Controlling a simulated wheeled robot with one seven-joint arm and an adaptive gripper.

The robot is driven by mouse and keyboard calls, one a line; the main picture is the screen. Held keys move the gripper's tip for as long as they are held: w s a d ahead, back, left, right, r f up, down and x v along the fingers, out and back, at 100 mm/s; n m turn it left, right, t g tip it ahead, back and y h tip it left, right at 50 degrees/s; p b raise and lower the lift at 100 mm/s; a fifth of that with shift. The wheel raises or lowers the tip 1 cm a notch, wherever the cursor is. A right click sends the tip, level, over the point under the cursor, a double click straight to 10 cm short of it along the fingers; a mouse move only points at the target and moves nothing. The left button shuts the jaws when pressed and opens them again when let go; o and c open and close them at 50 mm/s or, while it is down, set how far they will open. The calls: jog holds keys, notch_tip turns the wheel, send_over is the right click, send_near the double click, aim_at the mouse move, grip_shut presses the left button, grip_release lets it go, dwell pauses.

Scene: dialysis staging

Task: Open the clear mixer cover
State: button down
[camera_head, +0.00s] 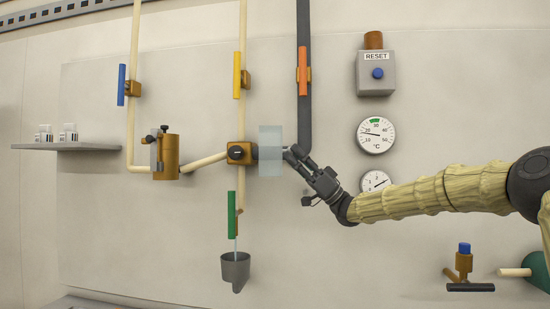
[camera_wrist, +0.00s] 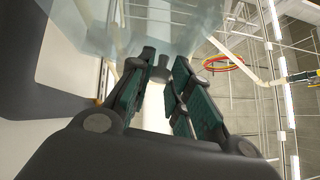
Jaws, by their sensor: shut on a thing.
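The clear mixer cover (camera_head: 270,140) is a pale, see-through panel on the pipe wall. It stands just right of the brown mixer block with its black knob (camera_head: 236,152), which shows uncovered. My gripper (camera_head: 291,153) reaches in from the right at the cover's right edge. In the wrist view the clear cover (camera_wrist: 140,22) fills the upper part. There, my gripper (camera_wrist: 160,72) is shut on a small grey knob (camera_wrist: 163,60) at the cover's lower edge. The fingers hide part of this knob.
An orange-handled valve (camera_head: 303,74) on a dark pipe is above my gripper. A green handle (camera_head: 232,215) hangs below the mixer over a grey cup (camera_head: 235,270). Gauges (camera_head: 376,134) and a reset box (camera_head: 376,73) are to the right. The wall below my gripper is clear.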

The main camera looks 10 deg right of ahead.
jog(key=shift+d+r, duration=0.15)
jog(key=shift+r, duration=0.2)
jog(key=c, duration=1.3)
grip_release()
jog(key=shift+c, duration=0.2)
jog(key=shift+o, duration=0.3)
jog(key=shift+s+f, duration=0.1)
jog(key=v, duration=1.2)
